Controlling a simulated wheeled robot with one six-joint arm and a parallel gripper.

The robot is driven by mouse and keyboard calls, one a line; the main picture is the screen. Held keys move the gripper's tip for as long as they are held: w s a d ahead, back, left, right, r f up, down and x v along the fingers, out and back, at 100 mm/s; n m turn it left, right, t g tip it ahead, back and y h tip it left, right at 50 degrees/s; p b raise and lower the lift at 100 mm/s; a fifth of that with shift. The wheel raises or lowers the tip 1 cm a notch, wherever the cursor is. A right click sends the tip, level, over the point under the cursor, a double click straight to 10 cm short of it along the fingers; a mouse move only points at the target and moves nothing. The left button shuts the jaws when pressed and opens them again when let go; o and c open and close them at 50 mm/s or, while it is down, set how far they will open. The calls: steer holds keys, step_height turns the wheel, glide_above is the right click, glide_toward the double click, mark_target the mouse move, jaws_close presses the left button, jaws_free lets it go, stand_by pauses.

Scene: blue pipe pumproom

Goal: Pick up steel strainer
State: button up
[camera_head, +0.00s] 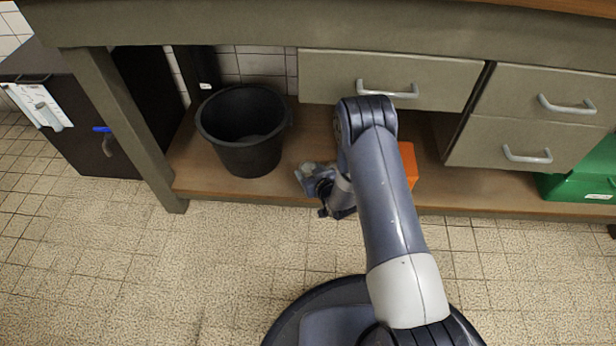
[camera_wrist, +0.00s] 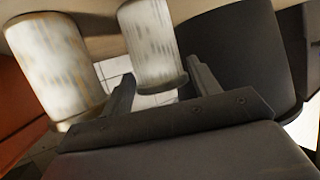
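In the wrist view a pale cylinder with a mottled, mesh-like side, likely the steel strainer (camera_wrist: 150,42), stands between the fingers of my gripper (camera_wrist: 160,72). The fingers are apart, one on each side of it, and I see no clear grip. A second similar pale cylinder (camera_wrist: 55,65) stands beside it to the left, outside the fingers. In the head view my gripper (camera_head: 314,181) is low over the front of the shelf, right of the bucket. A small greyish top, perhaps the strainer, shows at it; my arm hides the rest.
A black bucket (camera_head: 249,158) stands on the wooden lower shelf (camera_head: 225,185), close to my gripper; it also shows in the wrist view (camera_wrist: 250,60). An orange object (camera_head: 408,165) is behind my arm. Drawers (camera_head: 425,85) hang above. A green box (camera_head: 580,185) is far right.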

steer(key=c, duration=0.8)
steer(key=shift+r, duration=0.1)
